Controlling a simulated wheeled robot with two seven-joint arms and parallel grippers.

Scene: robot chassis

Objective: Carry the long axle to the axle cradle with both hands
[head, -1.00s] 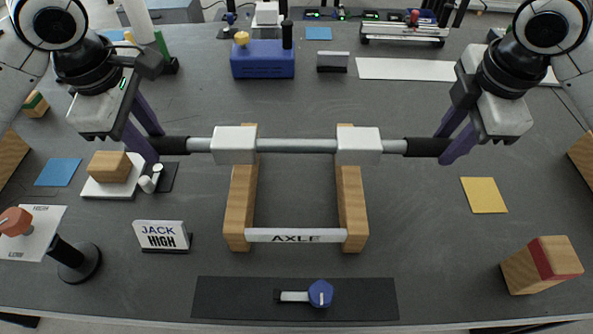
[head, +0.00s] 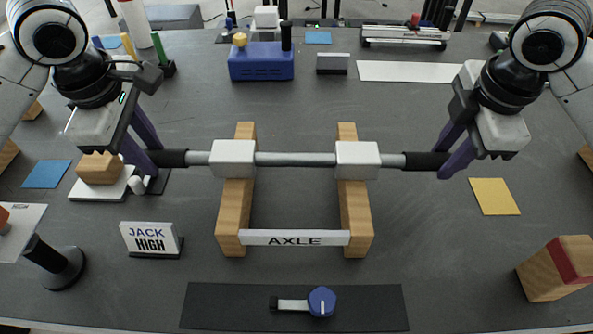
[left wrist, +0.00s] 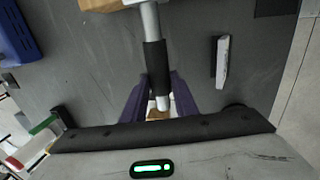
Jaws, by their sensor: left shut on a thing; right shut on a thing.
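The long axle (head: 296,159) is a grey metal rod with two white blocks and black grips at its ends. My left gripper (head: 158,160) is shut on its left black grip, and my right gripper (head: 436,164) is shut on its right black grip. The axle is about level and lies across the view over the axle cradle (head: 234,200). The cradle has two wooden rails and a white front bar marked AXLE. The white blocks cover parts of the rails; I cannot tell whether they touch. The left wrist view also shows the axle's black grip (left wrist: 155,62) between the purple fingers.
A JACK HIGH sign (head: 151,239) stands at front left. A wooden block with a red band (head: 556,268) sits at front right. A blue box (head: 261,62) stands behind.

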